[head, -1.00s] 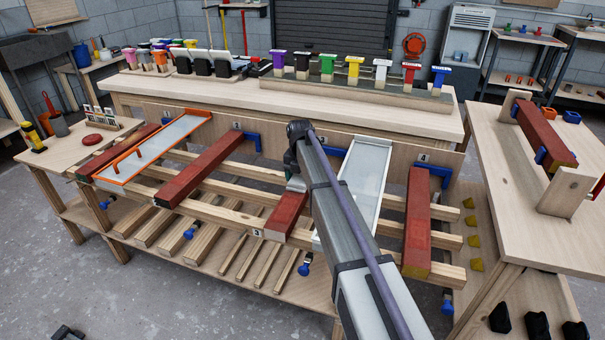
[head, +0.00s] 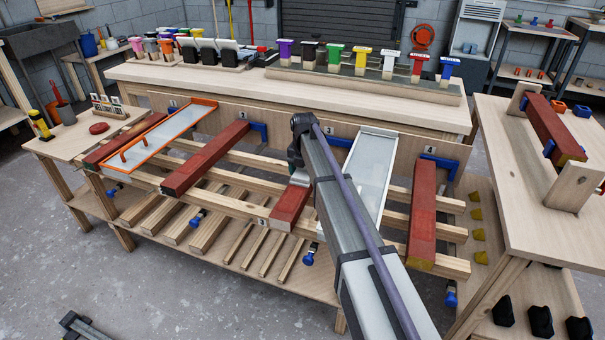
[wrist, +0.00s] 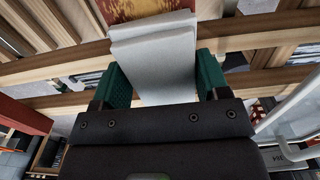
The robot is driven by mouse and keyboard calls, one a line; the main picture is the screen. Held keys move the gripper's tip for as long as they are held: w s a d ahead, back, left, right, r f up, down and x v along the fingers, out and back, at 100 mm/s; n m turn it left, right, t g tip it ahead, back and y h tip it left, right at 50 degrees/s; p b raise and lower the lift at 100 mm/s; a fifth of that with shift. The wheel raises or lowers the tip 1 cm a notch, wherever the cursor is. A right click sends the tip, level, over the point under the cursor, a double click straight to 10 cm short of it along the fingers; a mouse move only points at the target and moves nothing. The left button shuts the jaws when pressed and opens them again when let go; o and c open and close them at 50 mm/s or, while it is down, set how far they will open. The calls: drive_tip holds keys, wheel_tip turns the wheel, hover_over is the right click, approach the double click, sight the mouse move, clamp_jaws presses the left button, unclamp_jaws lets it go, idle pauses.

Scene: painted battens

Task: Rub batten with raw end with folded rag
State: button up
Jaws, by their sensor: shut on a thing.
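My gripper (wrist: 158,85) has green fingers and is shut on a folded rag (wrist: 155,52), a pale grey-white layered pad. The rag's front edge overlaps a red batten with mottled yellow patches (wrist: 148,10) in the wrist view. In the head view my gripper is over the red batten at place 3 (head: 290,207), and my arm hides its far part. The rag (head: 300,178) shows there as a small pale patch on or just above the batten; I cannot tell whether it touches. Other red battens lie at place 2 (head: 205,160) and place 4 (head: 422,215).
A pale tray (head: 368,172) lies right of batten 3, and an orange-rimmed tray (head: 165,135) lies at left. Blue clamps (head: 440,165) stick up near the battens. Another red batten (head: 553,128) is held on the right table. Coloured-handled tools (head: 360,58) stand on the back bench.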

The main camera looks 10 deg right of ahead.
drive_tip(key=shift+w+d, duration=0.75)
drive_tip(key=shift+w, duration=0.55)
drive_tip(key=shift+w+d, duration=0.75)
drive_tip(key=shift+w, duration=0.55)
drive_tip(key=shift+w+d, duration=0.75)
drive_tip(key=shift+w, duration=0.55)
drive_tip(key=shift+w+d, duration=0.45)
drive_tip(key=shift+w, duration=0.3)
drive_tip(key=shift+w+d, duration=0.4)
drive_tip(key=shift+w, duration=0.3)
wheel_tip(320, 180, up, 6)
drive_tip(key=p, duration=0.6)
drive_tip(key=shift+f, duration=0.1)
wheel_tip(320, 180, up, 3)
drive_tip(key=p, duration=0.3)
